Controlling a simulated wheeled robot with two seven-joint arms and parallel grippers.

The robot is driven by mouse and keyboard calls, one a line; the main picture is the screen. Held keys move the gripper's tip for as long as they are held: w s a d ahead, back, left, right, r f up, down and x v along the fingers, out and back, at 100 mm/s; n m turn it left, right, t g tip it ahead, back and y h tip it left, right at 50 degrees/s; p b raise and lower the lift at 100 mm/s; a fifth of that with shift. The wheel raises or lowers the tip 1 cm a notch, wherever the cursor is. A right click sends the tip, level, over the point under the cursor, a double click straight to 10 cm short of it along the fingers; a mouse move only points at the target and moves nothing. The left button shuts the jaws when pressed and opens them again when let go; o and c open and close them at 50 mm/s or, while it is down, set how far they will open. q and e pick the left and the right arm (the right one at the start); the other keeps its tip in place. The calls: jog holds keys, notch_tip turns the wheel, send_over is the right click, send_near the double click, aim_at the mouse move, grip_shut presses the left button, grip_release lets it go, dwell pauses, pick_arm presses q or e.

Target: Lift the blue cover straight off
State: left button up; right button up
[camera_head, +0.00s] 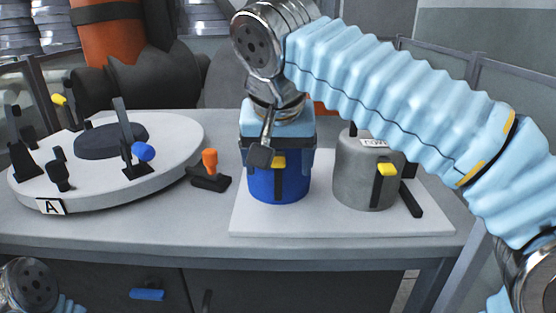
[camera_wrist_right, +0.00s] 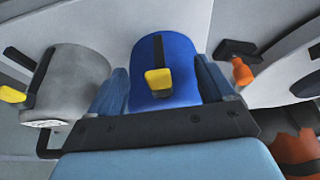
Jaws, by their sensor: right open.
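The blue cover (camera_head: 278,186) is an upright cylinder with a dark strap and a yellow tab on its front. It stands on the white board (camera_head: 330,222). My right gripper (camera_head: 277,162) is directly above it, pointing down, with its fingers on either side of the upper part. In the right wrist view the blue cover (camera_wrist_right: 178,62) lies between the two spread fingers of the gripper (camera_wrist_right: 165,90). I cannot tell whether the fingers touch it. The cover's top is hidden by the gripper. My left gripper is out of view; only a left arm joint shows at bottom left.
A grey cylinder (camera_head: 362,180) with a white label and yellow tab stands close on the right; it also shows in the wrist view (camera_wrist_right: 75,80). An orange-handled clamp (camera_head: 210,168) lies left. A round white plate (camera_head: 170,165) with clamps fills the left side of the bench (camera_head: 130,235).

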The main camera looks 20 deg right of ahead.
grip_shut()
jog(key=shift+r+p, duration=1.35)
jog(key=shift+p, duration=0.05)
jog(key=shift+r+p, duration=0.65)
jog(key=shift+r, duration=0.55)
